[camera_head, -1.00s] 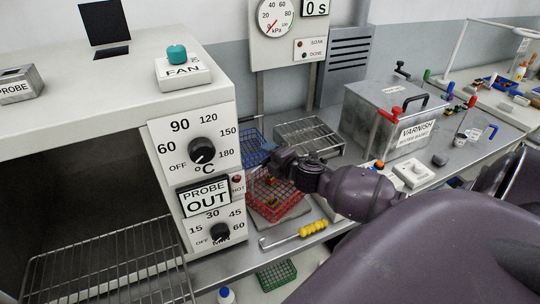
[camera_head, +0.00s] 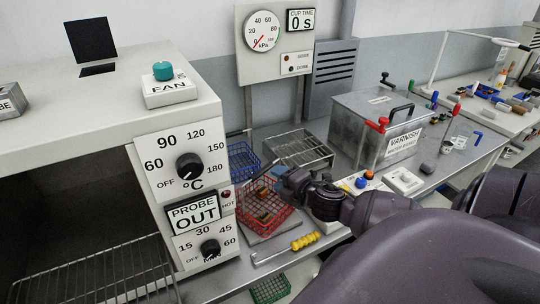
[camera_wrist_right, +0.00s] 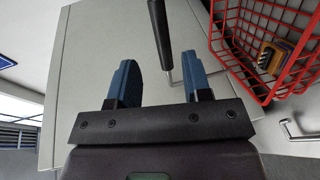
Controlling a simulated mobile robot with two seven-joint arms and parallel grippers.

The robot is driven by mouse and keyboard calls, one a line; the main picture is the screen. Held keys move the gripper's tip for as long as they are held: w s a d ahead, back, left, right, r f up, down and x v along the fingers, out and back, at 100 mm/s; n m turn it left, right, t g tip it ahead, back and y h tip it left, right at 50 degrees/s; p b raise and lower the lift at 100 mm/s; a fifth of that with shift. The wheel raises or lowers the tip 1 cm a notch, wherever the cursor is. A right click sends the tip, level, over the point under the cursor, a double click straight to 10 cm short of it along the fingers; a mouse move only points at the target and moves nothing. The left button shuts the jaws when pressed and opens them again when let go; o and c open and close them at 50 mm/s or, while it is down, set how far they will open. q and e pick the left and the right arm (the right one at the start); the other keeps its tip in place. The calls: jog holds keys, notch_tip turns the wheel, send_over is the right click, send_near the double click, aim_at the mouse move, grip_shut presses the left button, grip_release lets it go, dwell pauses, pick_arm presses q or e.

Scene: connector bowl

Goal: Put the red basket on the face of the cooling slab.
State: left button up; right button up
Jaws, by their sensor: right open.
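The red wire basket (camera_head: 262,214) stands on the bench right of the oven panel, with a small brown and gold part inside. It also shows at the top right of the right wrist view (camera_wrist_right: 222,42). My right gripper (camera_wrist_right: 160,82) is open above a pale flat surface, left of the basket in that view. A black handle with a bent wire end (camera_wrist_right: 160,35) lies beyond its blue fingers. My left gripper is out of view.
A blue wire basket (camera_head: 243,160) and a wire rack (camera_head: 298,148) stand behind. The oven (camera_head: 185,195) closes off the left. A yellow-handled hook (camera_head: 304,242) lies at the bench's front edge. The varnish tank (camera_head: 375,115) and a white switch box (camera_head: 403,181) stand to the right.

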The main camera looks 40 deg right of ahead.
jog(key=s+a+f+m, duration=0.2)
jog(key=s+f, duration=0.1)
jog(key=s+a+f+m+g, duration=0.1)
jog(key=s+a+f+m, duration=0.1)
jog(key=s+f+m, duration=0.1)
jog(key=s+a+f+m+g, duration=0.1)
jog(key=s+a+f+m, duration=0.1)
jog(key=f+m, duration=0.1)
jog(key=shift+s+a+f, duration=0.3)
jog(key=shift+s+f, duration=0.1)
jog(key=shift+f, duration=0.15)
jog(key=s+a+f+m+g, duration=0.1)
jog(key=s+a+f+m, duration=0.1)
jog(key=a+f+m, duration=0.1)
jog(key=s+a+f+m+g, duration=0.1)
jog(key=s+a+f+m, duration=0.2)
jog(key=a, duration=0.5)
jog(key=f+m, duration=0.1)
jog(key=m, duration=0.1)
jog(key=shift+m+y, duration=0.3)
jog(key=shift+m, duration=0.1)
jog(key=shift+f, duration=0.1)
